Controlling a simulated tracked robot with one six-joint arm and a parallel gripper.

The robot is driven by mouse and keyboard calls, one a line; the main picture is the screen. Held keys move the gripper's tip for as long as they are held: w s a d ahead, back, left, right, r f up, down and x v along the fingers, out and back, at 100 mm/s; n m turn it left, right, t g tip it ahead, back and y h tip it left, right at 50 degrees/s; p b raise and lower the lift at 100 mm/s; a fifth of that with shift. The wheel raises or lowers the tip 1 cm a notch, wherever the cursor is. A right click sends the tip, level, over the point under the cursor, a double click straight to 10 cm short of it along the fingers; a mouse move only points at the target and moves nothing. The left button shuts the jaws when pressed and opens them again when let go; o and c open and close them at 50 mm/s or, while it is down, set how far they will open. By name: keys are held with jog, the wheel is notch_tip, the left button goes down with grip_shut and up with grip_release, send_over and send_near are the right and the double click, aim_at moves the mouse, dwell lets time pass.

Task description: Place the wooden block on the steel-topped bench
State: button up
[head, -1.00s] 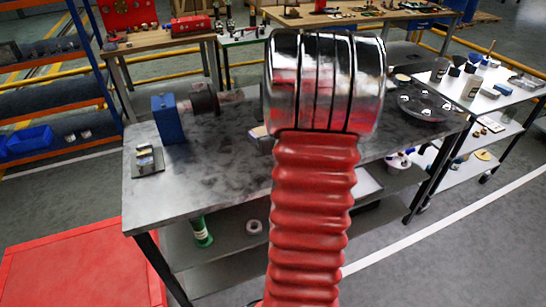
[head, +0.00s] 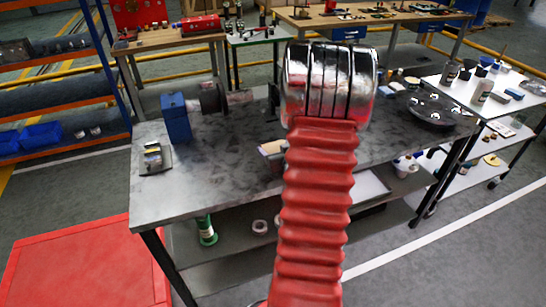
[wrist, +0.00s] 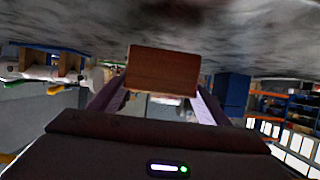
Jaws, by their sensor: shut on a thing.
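The wooden block (wrist: 162,70) is reddish-brown and sits between the two fingers of my gripper (wrist: 158,92) in the wrist view. The gripper is shut on it. The steel-topped bench (head: 225,165) has a mottled grey top and fills the middle of the head view. Its grey surface also runs across the top of the wrist view (wrist: 230,28), close to the block. I cannot tell whether the block touches it. In the head view my arm hides most of the gripper; a small tan piece shows just left of the arm, over the bench.
A blue block-shaped fixture (head: 176,118) with a dark shaft stands at the bench's back left. A small metal item (head: 153,157) lies on the left end. The front left of the top is clear.

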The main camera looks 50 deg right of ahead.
jog(key=shift+f, duration=1.3)
jog(key=shift+f, duration=0.1)
jog(key=o, duration=1.2)
jog(key=shift+c, duration=0.2)
